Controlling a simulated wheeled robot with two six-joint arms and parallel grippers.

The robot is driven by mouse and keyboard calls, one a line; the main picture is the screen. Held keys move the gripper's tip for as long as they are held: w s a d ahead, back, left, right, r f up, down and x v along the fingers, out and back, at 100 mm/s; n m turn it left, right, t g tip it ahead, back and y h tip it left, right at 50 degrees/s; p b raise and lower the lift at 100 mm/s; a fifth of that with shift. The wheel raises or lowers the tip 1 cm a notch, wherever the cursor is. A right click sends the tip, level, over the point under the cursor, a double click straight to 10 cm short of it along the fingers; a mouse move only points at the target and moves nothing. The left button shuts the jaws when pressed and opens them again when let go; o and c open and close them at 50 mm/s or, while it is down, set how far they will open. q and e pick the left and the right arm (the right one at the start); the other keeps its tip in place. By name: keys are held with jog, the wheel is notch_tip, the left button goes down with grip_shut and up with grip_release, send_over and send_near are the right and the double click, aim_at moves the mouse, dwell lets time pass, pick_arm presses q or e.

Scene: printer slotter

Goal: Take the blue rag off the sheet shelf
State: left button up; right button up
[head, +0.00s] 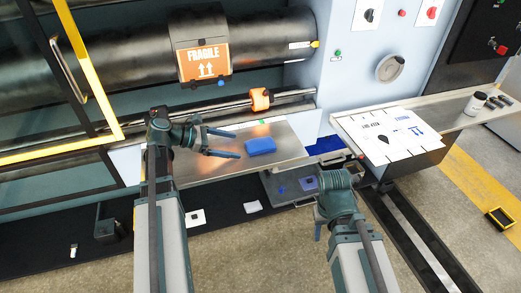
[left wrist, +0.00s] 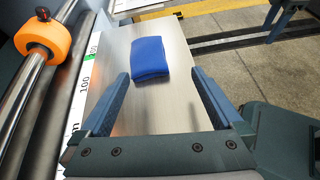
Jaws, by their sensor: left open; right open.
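The blue rag (head: 260,146) is a folded pad lying on the metal sheet shelf (head: 290,140) below the rollers. In the left wrist view the rag (left wrist: 150,57) lies ahead of my fingers, on the bare shelf (left wrist: 140,122). My left gripper (head: 229,144) is open and empty, just left of the rag and apart from it. Its two fingers also show in the left wrist view (left wrist: 160,97), spread wide. My right gripper (head: 318,226) is low at the right, pointing down, partly hidden by my right arm and away from the rag.
An orange collar (head: 260,99) sits on the rod behind the shelf. A yellow frame (head: 85,60) stands at upper left.

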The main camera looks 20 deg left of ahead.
pick_arm(q)
jog(key=shift+w+a+r+n+t, duration=0.1)
jog(key=shift+a+r+n+t, duration=0.2)
jog(key=shift+a, duration=0.35)
jog(key=shift+a+r+n+t, duration=0.2)
jog(key=shift+a+n, duration=0.2)
jog(key=shift+a, duration=0.2)
jog(key=b, duration=0.3)
send_near(261, 143)
jog(key=x, duration=0.3)
jog(key=shift+d+f, duration=0.1)
jog(key=shift+f, duration=0.35)
jog(key=shift+w+d+f, duration=0.1)
jog(key=shift+w+d, duration=0.25)
jog(key=shift+d, duration=0.2)
jog(key=shift+b, duration=0.3)
jog(key=b+x, duration=0.1)
jog(key=x, duration=0.3)
jog(key=shift+w+d+f+b, duration=0.1)
jog(key=shift+w+b, duration=0.15)
jog(key=shift+b, duration=0.1)
jog(key=shift+w+d+f, duration=0.1)
jog(key=shift+w+d, duration=0.1)
jog(key=shift+d, duration=0.15)
jog(key=c, duration=1.1)
jog(key=shift+r, duration=0.2)
